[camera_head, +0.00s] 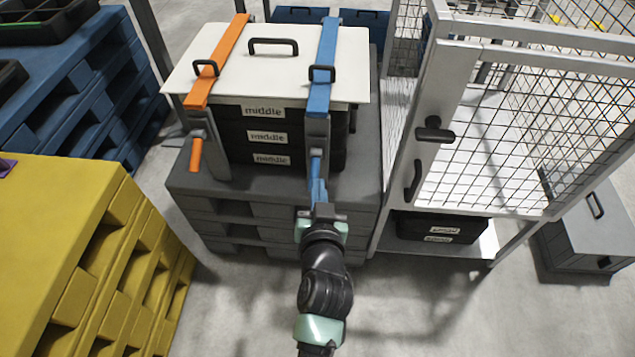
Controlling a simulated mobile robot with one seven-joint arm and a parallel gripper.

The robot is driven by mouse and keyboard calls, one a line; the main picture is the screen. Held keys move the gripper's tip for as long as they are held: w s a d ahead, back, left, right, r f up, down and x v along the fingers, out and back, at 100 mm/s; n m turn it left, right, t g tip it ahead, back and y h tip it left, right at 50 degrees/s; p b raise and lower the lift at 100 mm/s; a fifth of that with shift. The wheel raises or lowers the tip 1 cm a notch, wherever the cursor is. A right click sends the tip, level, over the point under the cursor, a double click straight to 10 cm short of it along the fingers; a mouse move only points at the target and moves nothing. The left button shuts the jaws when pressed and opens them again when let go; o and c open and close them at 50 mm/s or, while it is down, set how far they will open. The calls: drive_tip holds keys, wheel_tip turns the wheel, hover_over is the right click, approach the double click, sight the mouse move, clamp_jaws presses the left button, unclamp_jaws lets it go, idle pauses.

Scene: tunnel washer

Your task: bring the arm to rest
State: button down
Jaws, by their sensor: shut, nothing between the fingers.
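My arm reaches up from the bottom centre. My gripper (323,210) is shut and empty, just in front of the grey pallet stack (228,210). In the picture it meets the lower end of the blue lever (317,175), which hangs down from the blue strap (326,50). I cannot tell whether they touch. The blue strap and an orange strap (222,55) run over a white lid (275,75). Under the lid is a stack of black crates (240,150) labelled "middle". The orange lever (196,154) also hangs down at the left.
Right of the stack stands a mesh cage (450,110) with a dark latch handle (434,130); black crates (420,226) sit on its low shelf. A grey box (590,230) is at far right. Yellow pallets (60,220) and blue pallets (70,85) stand left. Bare floor (420,310) lies right of my arm.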

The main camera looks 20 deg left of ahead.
drive_tip(key=v, duration=0.8)
drive_tip(key=w+d+r+t+h, duration=0.1)
drive_tip(key=w+d+r+t, duration=0.15)
drive_tip(key=r, duration=0.85)
drive_tip(key=w+d+r+t, duration=0.1)
drive_tip(key=w+r+t, duration=0.15)
drive_tip(key=r, duration=0.75)
drive_tip(key=w+d+r+t+h, duration=0.1)
drive_tip(key=w+d+r+t, duration=0.15)
drive_tip(key=r, duration=0.85)
drive_tip(key=s+d+r+m+t+h, duration=0.15)
drive_tip(key=s+r, duration=0.25)
drive_tip(key=r, duration=0.4)
drive_tip(key=s+d+r+t+h, duration=0.1)
drive_tip(key=s+d+r+t, duration=0.15)
drive_tip(key=r, duration=0.45)
drive_tip(key=s+d+r+m+t+h, duration=0.1)
drive_tip(key=s+d+r+t+h, duration=0.2)
drive_tip(key=r, duration=0.5)
wheel_tip(320, 180, up, 31)
drive_tip(key=s+a+y+p, duration=0.1)
drive_tip(key=p, duration=3)
drive_tip(key=shift+a+f+p, duration=0.2)
drive_tip(key=shift+f+p, duration=0.05)
drive_tip(key=shift+p, duration=0.1)
drive_tip(key=shift+g+y, duration=0.25)
